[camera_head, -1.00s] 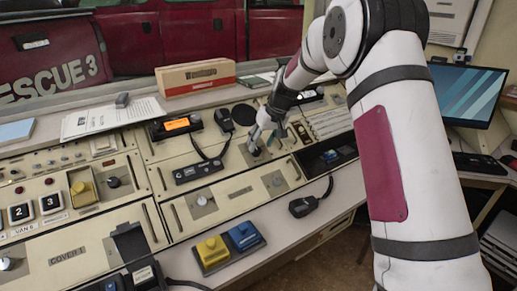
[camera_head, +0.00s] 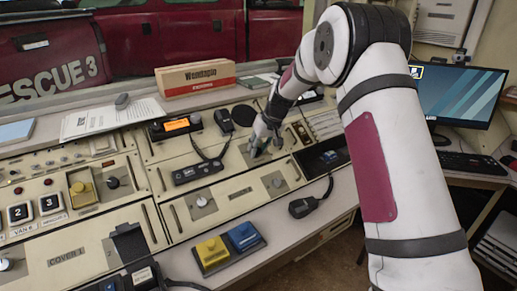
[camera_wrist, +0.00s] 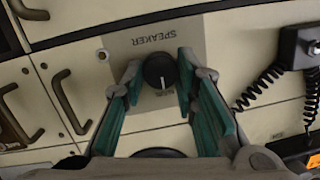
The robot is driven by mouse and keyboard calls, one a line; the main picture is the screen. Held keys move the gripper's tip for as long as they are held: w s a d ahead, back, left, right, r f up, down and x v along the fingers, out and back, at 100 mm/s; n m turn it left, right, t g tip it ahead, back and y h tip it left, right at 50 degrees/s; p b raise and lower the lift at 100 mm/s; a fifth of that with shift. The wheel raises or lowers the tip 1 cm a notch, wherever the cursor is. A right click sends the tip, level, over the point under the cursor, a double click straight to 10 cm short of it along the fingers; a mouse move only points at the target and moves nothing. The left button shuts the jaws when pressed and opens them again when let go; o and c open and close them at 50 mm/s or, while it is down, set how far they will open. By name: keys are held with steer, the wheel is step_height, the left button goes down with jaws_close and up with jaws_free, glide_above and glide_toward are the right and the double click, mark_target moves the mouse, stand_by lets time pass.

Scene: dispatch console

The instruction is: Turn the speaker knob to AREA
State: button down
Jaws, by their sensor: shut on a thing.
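The speaker knob (camera_wrist: 159,71) is a round black knob with a pale pointer mark, on a grey plate (camera_wrist: 190,28) lettered SPEAKER, which reads upside down in the wrist view. The mark points towards the bottom of that view, near small lettering too small to read surely. My gripper (camera_wrist: 160,66) has its two green-padded fingers on either side of the knob and is shut on it. In the head view my gripper (camera_head: 257,150) is down at the console's middle panel and hides most of the knob. I cannot see an AREA label clearly.
A black handset with a coiled cord (camera_wrist: 300,48) lies right of the knob in the wrist view. Metal handles (camera_wrist: 70,100) stand to the left. In the head view, a radio with an orange display (camera_head: 177,125) and another knob plate (camera_head: 201,203) are left of my gripper.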

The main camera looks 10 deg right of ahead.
steer(key=m+y+b, duration=0.1)
steer(key=m, duration=0.5)
steer(key=shift+d+f, duration=0.1)
steer(key=shift+d, duration=0.05)
steer(key=m+t, duration=0.1)
steer(key=m, duration=0.4)
steer(key=shift+s+y, duration=0.1)
steer(key=shift+y, duration=0.2)
steer(key=shift+m, duration=0.4)
